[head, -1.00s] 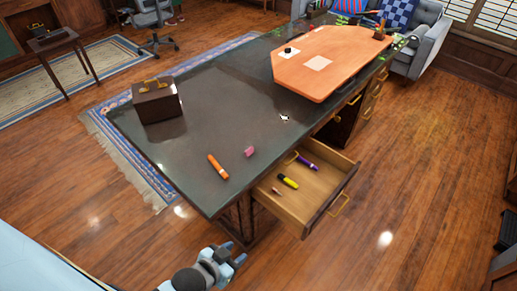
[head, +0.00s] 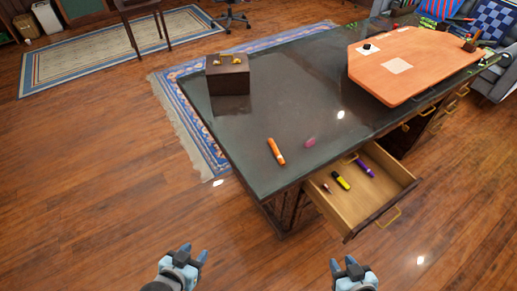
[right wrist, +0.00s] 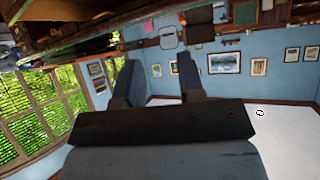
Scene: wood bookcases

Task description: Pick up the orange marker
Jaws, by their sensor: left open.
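The orange marker (head: 276,151) lies on the dark desk top (head: 270,110), close to the desk's near left edge. A pink eraser-like piece (head: 310,141) lies to its right. My left gripper (head: 187,251) is open and empty at the bottom of the head view, over the floor, well short of the desk and the marker. My right gripper (head: 342,264) is further right, below the open drawer in the picture. The right wrist view shows its two fingers (right wrist: 158,80) apart with nothing between them.
An open drawer (head: 376,207) juts out from the desk's near side, holding a yellow marker (head: 341,181), a purple marker (head: 365,168) and a small item. A dark box (head: 228,76) stands on the desk's far left. An orange board (head: 425,60) covers the right part. Floor before the desk is clear.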

